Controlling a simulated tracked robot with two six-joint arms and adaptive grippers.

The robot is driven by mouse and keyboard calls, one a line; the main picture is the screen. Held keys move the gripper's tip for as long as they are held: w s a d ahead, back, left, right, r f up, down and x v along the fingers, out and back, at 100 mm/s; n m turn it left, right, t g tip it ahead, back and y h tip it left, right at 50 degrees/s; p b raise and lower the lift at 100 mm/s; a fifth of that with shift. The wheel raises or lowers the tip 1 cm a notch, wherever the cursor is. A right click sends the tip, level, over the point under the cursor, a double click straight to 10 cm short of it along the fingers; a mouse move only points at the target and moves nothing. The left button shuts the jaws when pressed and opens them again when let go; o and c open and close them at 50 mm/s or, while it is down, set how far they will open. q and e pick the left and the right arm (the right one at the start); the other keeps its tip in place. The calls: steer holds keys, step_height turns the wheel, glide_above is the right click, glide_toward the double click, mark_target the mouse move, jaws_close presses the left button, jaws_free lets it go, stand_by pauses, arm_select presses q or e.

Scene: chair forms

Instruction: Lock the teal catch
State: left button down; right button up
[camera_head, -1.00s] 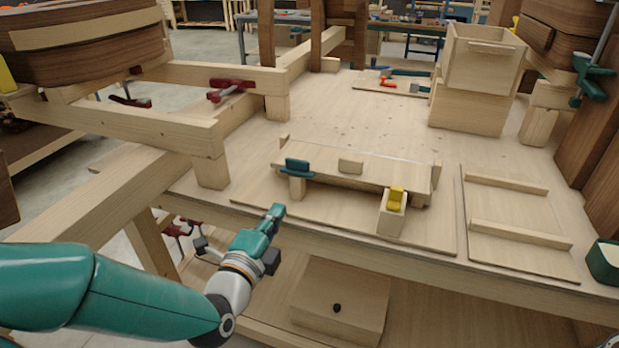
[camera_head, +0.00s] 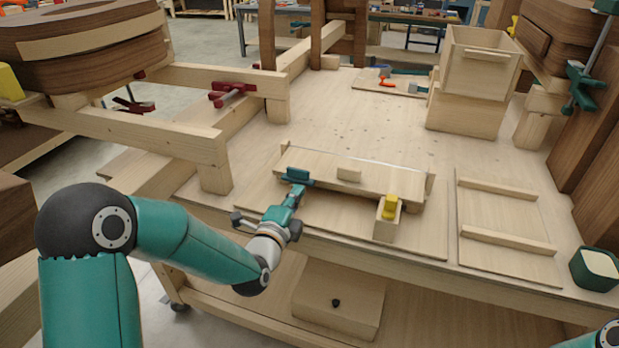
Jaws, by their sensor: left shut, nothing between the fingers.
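The teal catch (camera_head: 297,175) sits at the left end of the front edge of a low wooden lid or panel (camera_head: 385,180) on the workbench. My left gripper (camera_head: 296,191) comes in from the front left with its fingers shut and empty. Its tips are right at the front of the teal catch and partly overlap it in view; I cannot tell whether they touch. The post under the catch is mostly hidden behind the gripper. My right gripper is not in view; only a bit of my right arm shows at the bottom right corner.
A yellow catch (camera_head: 390,206) on a wooden block stands at the panel's right front. A small wooden block (camera_head: 349,174) sits on the panel. A railed board (camera_head: 500,215) and a green container (camera_head: 596,268) lie to the right. Wooden beams (camera_head: 165,135) border the left.

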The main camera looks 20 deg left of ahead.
mark_target(306, 177)
arm_select(q)
steer(key=w+p, duration=0.1)
steer(key=w, duration=0.1)
steer(key=shift+w+r, duration=0.1)
steer(key=shift+w, duration=0.95)
